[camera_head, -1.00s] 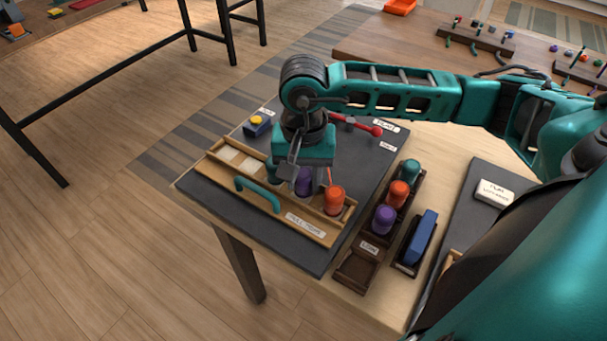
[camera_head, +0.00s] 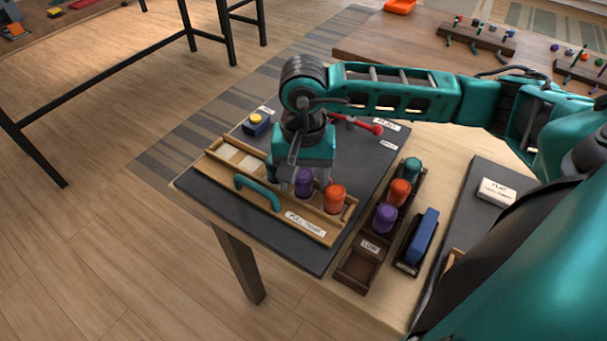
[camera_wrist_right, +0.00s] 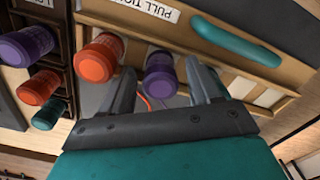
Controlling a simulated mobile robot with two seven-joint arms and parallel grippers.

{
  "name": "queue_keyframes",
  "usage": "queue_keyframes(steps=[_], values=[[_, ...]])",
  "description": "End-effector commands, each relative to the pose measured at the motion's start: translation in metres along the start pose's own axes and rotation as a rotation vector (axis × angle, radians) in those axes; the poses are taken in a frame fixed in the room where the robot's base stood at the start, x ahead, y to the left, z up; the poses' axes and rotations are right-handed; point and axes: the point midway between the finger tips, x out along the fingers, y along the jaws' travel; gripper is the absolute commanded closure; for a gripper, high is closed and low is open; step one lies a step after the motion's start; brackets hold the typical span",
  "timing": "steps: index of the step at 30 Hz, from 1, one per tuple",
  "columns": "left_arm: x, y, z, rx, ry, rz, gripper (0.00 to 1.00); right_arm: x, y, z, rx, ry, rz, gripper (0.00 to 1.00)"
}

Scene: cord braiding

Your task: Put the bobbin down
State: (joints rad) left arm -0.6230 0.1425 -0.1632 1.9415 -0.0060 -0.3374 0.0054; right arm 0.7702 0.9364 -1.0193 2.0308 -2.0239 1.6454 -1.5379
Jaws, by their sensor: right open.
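My right gripper (camera_head: 305,172) points down over the tray with the "pull" label, near the front of the dark mat. It is open. In the right wrist view its fingers (camera_wrist_right: 160,70) stand on either side of a purple bobbin (camera_wrist_right: 159,80), with gaps visible. The purple bobbin (camera_head: 304,186) stands upright in the wooden tray (camera_head: 322,236), beside an orange bobbin (camera_head: 335,198). The orange bobbin also shows left of the fingers in the wrist view (camera_wrist_right: 98,58). My left gripper is not in view.
A dark rack to the right holds teal (camera_head: 412,167), orange (camera_head: 399,191) and purple (camera_head: 385,217) bobbins. A blue block (camera_head: 424,236) stands beside it. A teal handle (camera_head: 257,191) fronts the tray. A red-ended lever (camera_head: 376,129) and yellow-topped button (camera_head: 257,119) lie behind.

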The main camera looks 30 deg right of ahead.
Motion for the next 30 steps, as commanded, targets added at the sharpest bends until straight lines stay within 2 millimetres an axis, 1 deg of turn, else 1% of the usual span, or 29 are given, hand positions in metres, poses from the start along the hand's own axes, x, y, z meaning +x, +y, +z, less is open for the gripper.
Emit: queue_keyframes(steps=[4, 7, 8, 11, 15, 18, 21, 25, 30], values=[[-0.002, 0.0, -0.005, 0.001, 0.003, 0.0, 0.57, -0.004, 0.0, 0.0, 0.0, 0.0, 0.0, 0.38], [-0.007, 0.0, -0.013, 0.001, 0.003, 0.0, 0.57, -0.012, 0.0, 0.0, 0.0, 0.0, 0.0, 0.38], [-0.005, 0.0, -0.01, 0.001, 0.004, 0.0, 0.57, -0.015, -0.001, -0.001, 0.0, 0.003, -0.003, 0.38], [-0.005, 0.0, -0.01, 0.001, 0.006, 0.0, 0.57, -0.036, -0.001, -0.001, -0.001, 0.006, -0.005, 0.38], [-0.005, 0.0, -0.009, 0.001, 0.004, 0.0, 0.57, -0.07, -0.001, -0.001, -0.001, 0.005, -0.005, 0.38], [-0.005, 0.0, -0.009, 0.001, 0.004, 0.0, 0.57, -0.091, -0.001, -0.001, -0.001, 0.005, -0.005, 0.38], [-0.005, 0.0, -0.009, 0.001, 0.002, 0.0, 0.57, -0.107, -0.001, -0.001, 0.0, 0.003, -0.003, 0.38], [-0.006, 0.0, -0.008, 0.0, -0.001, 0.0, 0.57, -0.121, -0.001, 0.0, 0.0, 0.001, -0.002, 0.38], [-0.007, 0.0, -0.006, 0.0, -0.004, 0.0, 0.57, -0.127, 0.0, 0.0, 0.0, 0.001, 0.0, 0.38]])
